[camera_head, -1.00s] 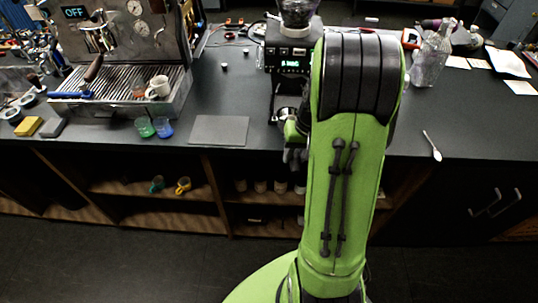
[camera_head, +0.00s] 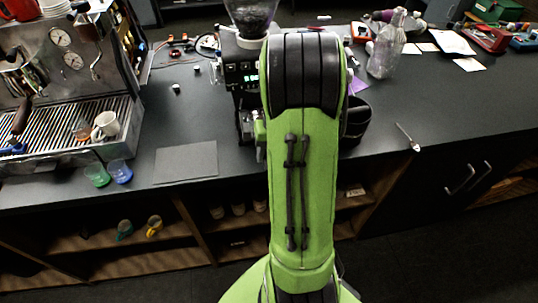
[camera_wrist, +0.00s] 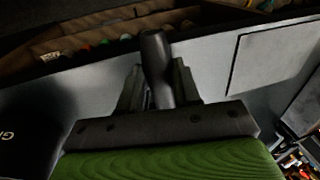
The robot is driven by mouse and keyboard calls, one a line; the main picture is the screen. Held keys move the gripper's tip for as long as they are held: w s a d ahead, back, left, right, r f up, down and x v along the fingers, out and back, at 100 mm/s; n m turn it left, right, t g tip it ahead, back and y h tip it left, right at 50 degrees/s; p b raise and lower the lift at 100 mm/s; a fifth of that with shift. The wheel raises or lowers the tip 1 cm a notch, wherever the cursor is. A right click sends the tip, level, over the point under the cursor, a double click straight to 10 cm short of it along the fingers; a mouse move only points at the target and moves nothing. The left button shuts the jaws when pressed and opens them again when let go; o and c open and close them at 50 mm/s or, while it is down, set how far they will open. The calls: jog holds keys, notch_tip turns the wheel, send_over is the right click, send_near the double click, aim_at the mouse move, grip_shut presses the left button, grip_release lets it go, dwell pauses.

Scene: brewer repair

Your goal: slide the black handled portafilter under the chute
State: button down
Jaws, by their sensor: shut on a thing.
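In the wrist view, my gripper (camera_wrist: 160,84) is shut on the black handle of the portafilter (camera_wrist: 156,58), with a finger on each side of it. The portafilter's metal head is not visible there. In the head view, the grinder (camera_head: 243,75) stands on the counter with a lit display and a hopper of beans (camera_head: 251,17) on top. My green arm covers the grinder's right side, and my gripper is mostly hidden behind it. The chute and the portafilter cannot be made out in the head view, so their alignment cannot be told.
A flat grey mat (camera_head: 187,162) lies left of the grinder. The espresso machine (camera_head: 70,75), with cups on its tray, stands further left. A black container (camera_head: 356,118) is just right of my arm.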

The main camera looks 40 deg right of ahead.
jog(key=shift+w+d+f, duration=0.25)
jog(key=shift+w+d, duration=0.1)
jog(key=shift+d, duration=0.05)
jog(key=shift+w+d+f+p, duration=0.15)
jog(key=shift+w+d+p, duration=0.35)
jog(key=shift+w+d, duration=0.45)
jog(key=shift+w+d+f+p, duration=0.1)
jog(key=shift+w+d+p, duration=0.4)
jog(key=shift+w, duration=0.75)
jog(key=shift+w+d+f, duration=0.15)
jog(key=shift+w+f, duration=0.1)
jog(key=shift+f, duration=0.15)
jog(key=c, duration=0.7)
grip_release()
